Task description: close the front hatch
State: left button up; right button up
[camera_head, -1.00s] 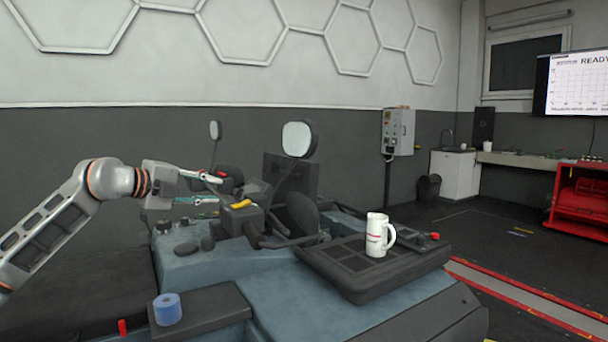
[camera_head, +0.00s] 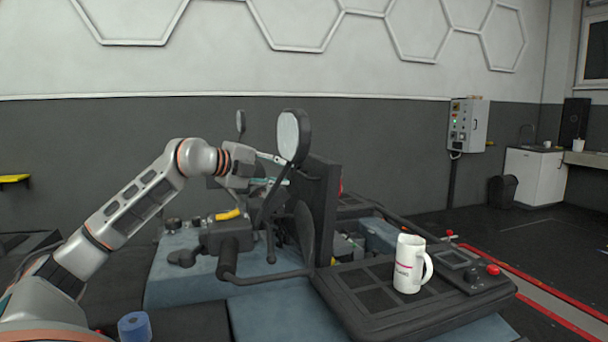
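A blue-grey vehicle (camera_head: 185,265) with black parts fills the lower middle. A dark flat panel (camera_head: 325,205) stands upright near its centre, with an opening and small parts visible beside it. It looks like a raised hatch, but I cannot tell for sure. My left gripper (camera_head: 285,172) is to the left of this panel, near its upper part, behind the stem of a round mirror (camera_head: 293,136). Its two fingers are apart with nothing visible between them. Whether it touches the mirror stem or the panel cannot be told. My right gripper is not in view.
A white mug (camera_head: 408,264) stands on the black gridded deck (camera_head: 365,292) at right. A handlebar (camera_head: 235,262) and a yellow item (camera_head: 227,214) are below the gripper. A blue roll (camera_head: 134,326) is at lower left. A control box (camera_head: 466,125) hangs on the wall.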

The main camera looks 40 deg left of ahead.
aim_at(302, 175)
pick_arm(q)
jog(key=p+x, duration=0.3)
jog(key=x, duration=0.2)
jog(key=shift+w+r, duration=0.1)
jog(key=shift+r, duration=0.05)
jog(key=shift+p+x, duration=0.3)
jog(key=shift+x, duration=0.75)
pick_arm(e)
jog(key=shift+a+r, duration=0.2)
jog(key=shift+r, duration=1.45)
pick_arm(q)
jog(key=c, duration=0.6)
grip_shut()
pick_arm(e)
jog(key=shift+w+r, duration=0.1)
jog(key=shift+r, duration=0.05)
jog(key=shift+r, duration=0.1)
